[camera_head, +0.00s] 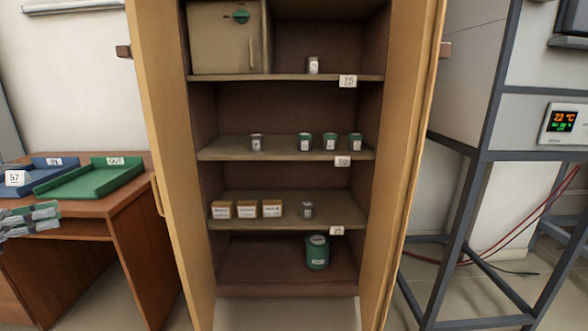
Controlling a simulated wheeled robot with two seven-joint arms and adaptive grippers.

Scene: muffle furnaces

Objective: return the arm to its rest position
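My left gripper (36,217) comes in at the left edge, in front of the wooden desk (125,205) and just below the trays. It is small and partly cut off, and I cannot tell whether its fingers are open or shut or hold anything. My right gripper is not in view. An open wooden cabinet (202,128) stands in the middle, apart from my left gripper.
A blue tray (50,172) with a card reading 57 (15,178) and a green tray (88,183) lie on the desk. The cabinet's open doors (162,130) stick out. Its shelves hold jars, small boxes and a green canister (317,252). A metal frame (468,200) stands right.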

